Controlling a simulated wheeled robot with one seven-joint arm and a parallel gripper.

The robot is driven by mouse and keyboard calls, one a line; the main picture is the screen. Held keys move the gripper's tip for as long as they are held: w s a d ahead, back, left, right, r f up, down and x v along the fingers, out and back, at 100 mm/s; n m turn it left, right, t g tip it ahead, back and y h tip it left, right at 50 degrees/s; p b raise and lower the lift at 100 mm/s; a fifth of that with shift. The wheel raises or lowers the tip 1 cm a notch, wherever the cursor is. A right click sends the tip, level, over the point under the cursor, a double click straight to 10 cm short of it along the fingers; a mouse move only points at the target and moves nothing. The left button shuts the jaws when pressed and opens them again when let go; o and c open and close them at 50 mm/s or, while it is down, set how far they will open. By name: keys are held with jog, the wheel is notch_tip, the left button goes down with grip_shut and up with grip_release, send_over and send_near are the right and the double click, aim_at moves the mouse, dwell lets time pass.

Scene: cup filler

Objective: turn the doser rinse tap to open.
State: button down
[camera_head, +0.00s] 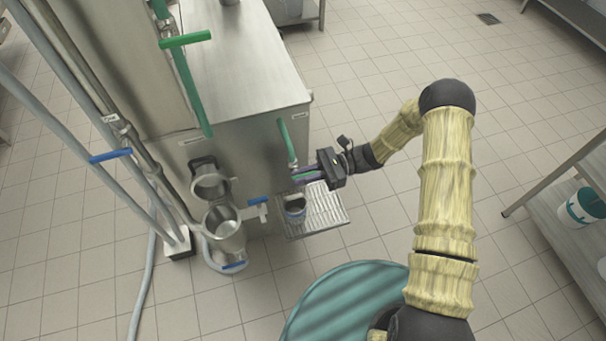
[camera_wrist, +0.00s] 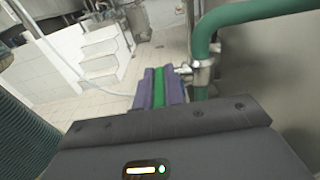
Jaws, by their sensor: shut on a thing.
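The tap that I take for the doser rinse tap has a green lever (camera_wrist: 158,88) and a metal body (camera_wrist: 201,74) on a green pipe (camera_wrist: 206,38). In the head view this pipe (camera_head: 286,142) comes down beside the steel machine's right face. My gripper (camera_head: 300,176) is at the pipe's lower end, reaching in from the right. In the wrist view its purple fingers (camera_wrist: 158,74) are shut on the green lever, one on each side. The lever points away from me there, with the tap body to its right. In the head view the gripper hides much of the lever.
Below my gripper, a small cup (camera_head: 295,206) stands on a slatted drip tray (camera_head: 332,216). A blue-handled tap (camera_head: 258,201) is left of it. The floor to the right is clear as far as a steel shelf (camera_head: 560,235).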

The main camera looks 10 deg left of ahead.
jog(key=shift+r, duration=0.15)
jog(key=t+h+p, duration=0.1)
jog(key=p, duration=0.1)
jog(key=r+t+h+p, duration=0.1)
jog(key=h+p, duration=0.1)
jog(key=shift+a+h, duration=0.1)
jog(key=shift+h, duration=0.2)
jog(key=t+h+p, duration=0.2)
jog(key=h, duration=0.1)
jog(key=shift+s+a+r+p, duration=0.1)
jog(key=shift+a+r+p, duration=0.05)
jog(key=shift+p, duration=0.2)
jog(key=t+h+p, duration=0.2)
jog(key=h+p, duration=0.1)
jog(key=shift+s+a+r, duration=0.1)
jog(key=shift+a+r, duration=0.05)
jog(key=shift+a, duration=0.05)
jog(key=h+p, duration=0.1)
jog(key=t+h+p, duration=0.1)
jog(key=p, duration=0.1)
jog(key=t+h+p, duration=0.1)
jog(key=shift+s+a+h+p, duration=0.1)
jog(key=shift+a+h+p, duration=0.15)
jog(key=shift+h+p, duration=0.1)
jog(key=t+h+p, duration=0.1)
jog(key=p, duration=0.1)
jog(key=shift+a+h+p, duration=0.1)
jog(key=shift+h+p, duration=0.25)
jog(key=shift+p, duration=0.05)
jog(key=shift+f, duration=0.2)
